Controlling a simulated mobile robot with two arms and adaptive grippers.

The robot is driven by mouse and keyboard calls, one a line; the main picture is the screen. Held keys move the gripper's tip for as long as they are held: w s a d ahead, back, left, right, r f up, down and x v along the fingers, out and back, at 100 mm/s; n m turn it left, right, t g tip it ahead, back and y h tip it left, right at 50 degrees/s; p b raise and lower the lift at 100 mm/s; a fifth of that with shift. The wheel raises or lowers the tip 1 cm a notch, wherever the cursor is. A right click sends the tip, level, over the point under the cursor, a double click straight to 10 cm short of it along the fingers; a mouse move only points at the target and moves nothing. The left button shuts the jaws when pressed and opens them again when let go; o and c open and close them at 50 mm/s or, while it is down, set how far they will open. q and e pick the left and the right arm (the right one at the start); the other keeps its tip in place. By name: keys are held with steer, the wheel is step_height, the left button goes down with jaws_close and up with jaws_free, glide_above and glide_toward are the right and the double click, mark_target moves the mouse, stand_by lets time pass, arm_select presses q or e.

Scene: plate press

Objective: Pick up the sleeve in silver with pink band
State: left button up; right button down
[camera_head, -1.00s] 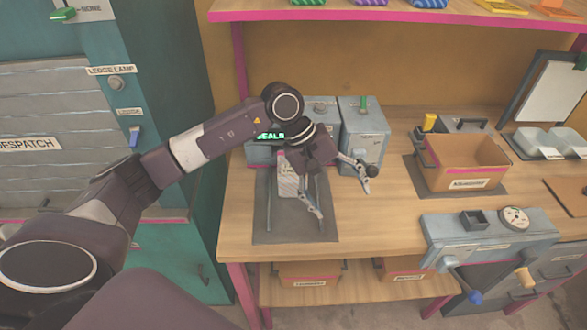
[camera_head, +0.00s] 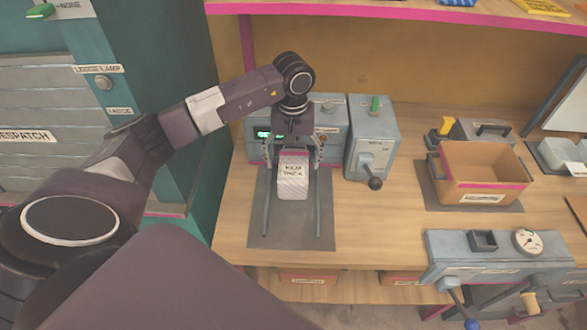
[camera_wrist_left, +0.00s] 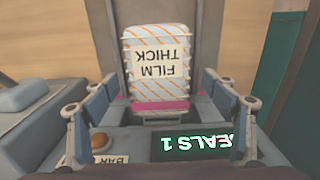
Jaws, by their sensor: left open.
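The sleeve (camera_head: 293,180) is pale silver with thin slanted stripes and a label reading "FILM THICK". It lies between two thin rails on a dark mat (camera_head: 258,236) in front of a sealing machine. In the left wrist view the sleeve (camera_wrist_left: 158,70) shows its pink band at the end nearer the gripper. My left gripper (camera_head: 293,158) is open, with one finger on each side of the sleeve's machine-side end. The left wrist view shows both fingers (camera_wrist_left: 160,112) apart from the sleeve's sides. I cannot tell their exact height. My right gripper is not in view.
The grey sealing machine (camera_head: 333,143) with a green "SEALS 1" display stands close behind the gripper. A second grey machine (camera_head: 372,140) with a lever is to its right. An open cardboard box (camera_head: 480,175) stands farther right.

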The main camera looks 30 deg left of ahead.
arm_select(q)
steer(key=f, duration=0.2)
steer(key=shift+w+f, duration=0.2)
steer(key=shift+f, duration=0.1)
steer(key=c, duration=1.5)
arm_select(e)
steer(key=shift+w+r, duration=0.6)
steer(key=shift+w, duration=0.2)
arm_select(q)
steer(key=shift+s+d+r, duration=0.1)
steer(key=shift+s+r, duration=0.05)
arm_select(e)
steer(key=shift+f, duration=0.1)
